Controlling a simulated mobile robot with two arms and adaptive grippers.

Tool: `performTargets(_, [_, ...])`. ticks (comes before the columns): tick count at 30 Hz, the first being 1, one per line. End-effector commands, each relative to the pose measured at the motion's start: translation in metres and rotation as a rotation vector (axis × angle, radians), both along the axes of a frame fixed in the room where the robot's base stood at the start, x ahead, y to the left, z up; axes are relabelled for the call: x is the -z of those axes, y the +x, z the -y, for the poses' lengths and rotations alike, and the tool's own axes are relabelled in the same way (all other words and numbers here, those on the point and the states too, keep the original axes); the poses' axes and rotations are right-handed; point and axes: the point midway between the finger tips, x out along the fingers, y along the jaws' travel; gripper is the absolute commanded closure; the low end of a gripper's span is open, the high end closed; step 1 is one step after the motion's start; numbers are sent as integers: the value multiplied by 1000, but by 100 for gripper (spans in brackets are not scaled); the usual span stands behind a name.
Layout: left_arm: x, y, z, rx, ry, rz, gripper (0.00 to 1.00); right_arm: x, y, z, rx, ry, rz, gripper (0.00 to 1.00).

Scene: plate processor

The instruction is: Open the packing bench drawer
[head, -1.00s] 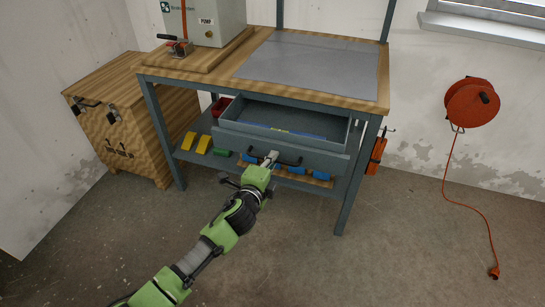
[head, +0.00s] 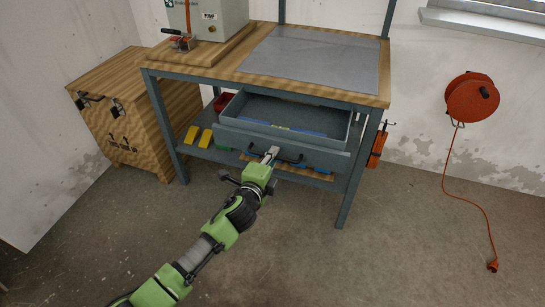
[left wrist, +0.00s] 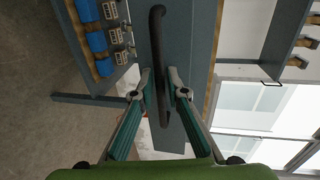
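The packing bench (head: 238,73) has a wood top and grey-blue legs. Its grey drawer (head: 232,137) stands pulled out, showing blue and yellow contents inside. The dark bar handle (head: 298,164) is on the drawer's front. My left gripper (head: 270,155) is at this handle. In the left wrist view, the handle (left wrist: 156,35) runs between the two fingertips of my left gripper (left wrist: 161,88), which close around it. The drawer's front panel (left wrist: 184,40) shows behind the fingers. My right gripper is not in view.
A lower shelf under the drawer holds yellow bins (head: 204,139) and blue items. A wooden crate (head: 130,120) stands left of the bench. An orange cable reel (head: 470,97) hangs on the right wall. The floor (head: 415,230) in front is clear.

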Motion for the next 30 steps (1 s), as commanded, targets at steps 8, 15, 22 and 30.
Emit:
performTargets(8, [-2,-14,-5,1,0,1,86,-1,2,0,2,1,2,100])
performTargets(15, [-10,-51,-16,2,0,0,86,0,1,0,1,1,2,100])
performTargets(22, [-18,-87,-28,1,0,-1,86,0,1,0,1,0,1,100])
performTargets(30, [-24,-110,-36,0,0,-1,86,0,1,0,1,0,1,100])
